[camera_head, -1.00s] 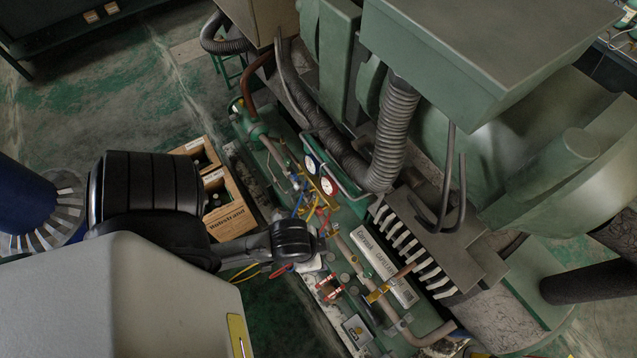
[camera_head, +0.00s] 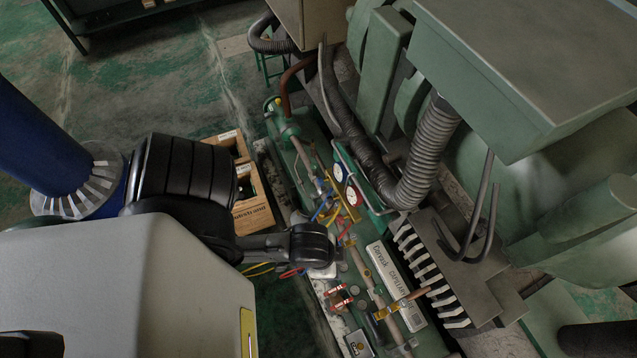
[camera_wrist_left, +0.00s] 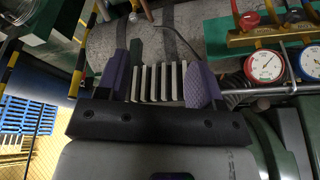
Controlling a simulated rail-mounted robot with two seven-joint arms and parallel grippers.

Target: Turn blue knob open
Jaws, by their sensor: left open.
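The yellow gauge manifold (camera_head: 347,208) with two round white gauges (camera_head: 351,195) stands on the green skid in the head view. Blue bits and a blue hose show beside it, but I cannot make out the blue knob for certain. My right gripper is not seen.
A wooden crate (camera_head: 254,216) with bottles stands left of the skid. Copper pipes, a sign plate (camera_head: 395,285) and a row of white fins (camera_head: 428,275) lie at lower right. A grey corrugated hose (camera_head: 428,150) and green machinery crowd the right.

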